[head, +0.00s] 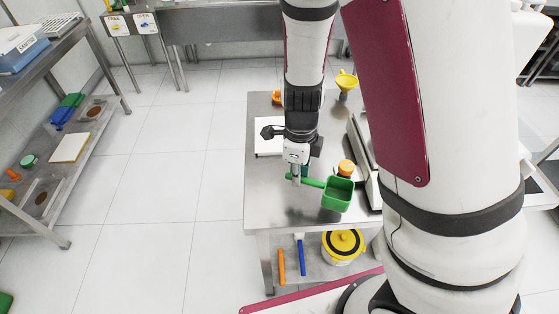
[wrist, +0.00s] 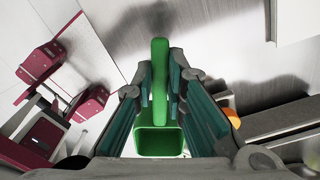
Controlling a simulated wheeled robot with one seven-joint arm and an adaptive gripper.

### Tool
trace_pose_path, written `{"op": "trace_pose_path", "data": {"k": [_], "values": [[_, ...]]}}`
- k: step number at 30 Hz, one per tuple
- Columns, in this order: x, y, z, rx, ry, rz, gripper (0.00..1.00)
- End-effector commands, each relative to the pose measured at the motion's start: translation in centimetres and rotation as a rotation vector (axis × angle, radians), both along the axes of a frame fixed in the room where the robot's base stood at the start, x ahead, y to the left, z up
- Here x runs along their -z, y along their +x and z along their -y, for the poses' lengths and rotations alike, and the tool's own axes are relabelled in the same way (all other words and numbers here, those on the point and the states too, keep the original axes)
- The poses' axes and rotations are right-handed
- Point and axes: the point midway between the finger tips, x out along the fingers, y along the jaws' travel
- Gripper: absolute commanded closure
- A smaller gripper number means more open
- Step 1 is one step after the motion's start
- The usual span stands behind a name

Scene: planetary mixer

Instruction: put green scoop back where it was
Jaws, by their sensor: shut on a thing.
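The green scoop (head: 338,196) has a square open bowl and a straight handle. In the head view it is over the front part of the steel table (head: 268,210), bowl to the right of my gripper (head: 296,177). My gripper points down and is shut on the scoop's handle. In the wrist view the handle of the green scoop (wrist: 160,60) lies between the two teal-padded fingers, with the bowl towards the bottom of the picture. I cannot tell whether the scoop touches the tabletop.
An orange-topped item (head: 347,168) stands just behind the scoop. A white board (head: 267,142) lies left of my arm, and a yellow funnel (head: 346,81) is at the back. Below is a yellow-lidded bucket (head: 342,246). A rack at left holds a blue scoop (head: 62,118). Floor between is clear.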

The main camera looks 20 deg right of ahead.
Motion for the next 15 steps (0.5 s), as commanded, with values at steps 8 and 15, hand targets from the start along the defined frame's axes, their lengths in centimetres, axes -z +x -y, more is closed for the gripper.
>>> {"op": "trace_pose_path", "data": {"k": [8,15], "values": [[0.7,6.4,-2.5,-0.002,-0.001,-0.001,1.0],[1.0,9.7,-3.8,0.0,0.0,-0.001,1.0]]}}
